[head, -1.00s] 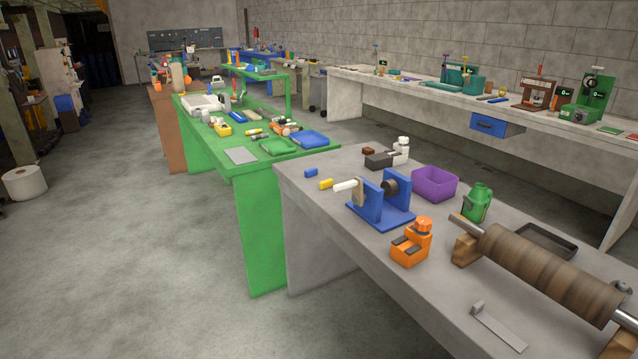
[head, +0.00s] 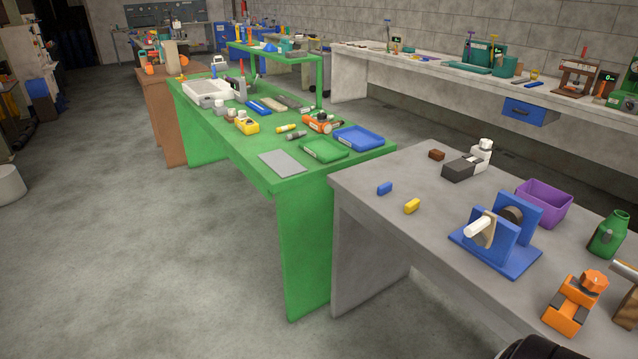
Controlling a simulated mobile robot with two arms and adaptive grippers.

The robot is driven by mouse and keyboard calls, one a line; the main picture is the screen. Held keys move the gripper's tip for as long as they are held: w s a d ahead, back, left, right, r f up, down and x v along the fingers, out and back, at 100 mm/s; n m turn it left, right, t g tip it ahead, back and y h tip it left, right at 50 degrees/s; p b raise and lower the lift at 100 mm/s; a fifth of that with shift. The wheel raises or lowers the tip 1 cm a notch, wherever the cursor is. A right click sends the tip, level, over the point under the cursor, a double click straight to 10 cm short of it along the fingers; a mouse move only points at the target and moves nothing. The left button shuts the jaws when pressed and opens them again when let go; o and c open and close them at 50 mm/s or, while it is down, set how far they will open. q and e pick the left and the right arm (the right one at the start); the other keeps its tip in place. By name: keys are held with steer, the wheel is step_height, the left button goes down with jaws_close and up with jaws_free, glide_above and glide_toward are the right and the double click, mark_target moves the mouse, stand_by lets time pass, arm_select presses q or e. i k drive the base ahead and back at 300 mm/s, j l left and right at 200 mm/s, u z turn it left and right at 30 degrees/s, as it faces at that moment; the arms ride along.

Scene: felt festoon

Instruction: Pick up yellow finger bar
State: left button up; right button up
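The yellow finger bar (head: 412,206) is a small yellow block lying on the grey table (head: 372,240), near its left edge. A small blue block (head: 385,188) lies just behind it and to its left, apart from it. The blue stand with a white-handled roller (head: 497,245) is to its right. Neither gripper can be made out. A dark rounded part, probably mine, shows at the bottom right edge.
A purple bin (head: 545,203), a black and white device (head: 467,162), a green bottle (head: 609,233) and an orange device (head: 575,304) stand on the grey table. A green table (head: 262,177) with trays and tools adjoins it. The floor (head: 180,270) at left is clear.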

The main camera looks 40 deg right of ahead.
mark_target(412, 205)
steer(key=i+z, duration=0.15)
steer(key=i, duration=0.25)
steer(key=i+j+z, duration=0.15)
steer(key=i, duration=0.2)
steer(key=i+j+z, duration=0.1)
steer(key=i, duration=0.25)
steer(key=j, duration=0.1)
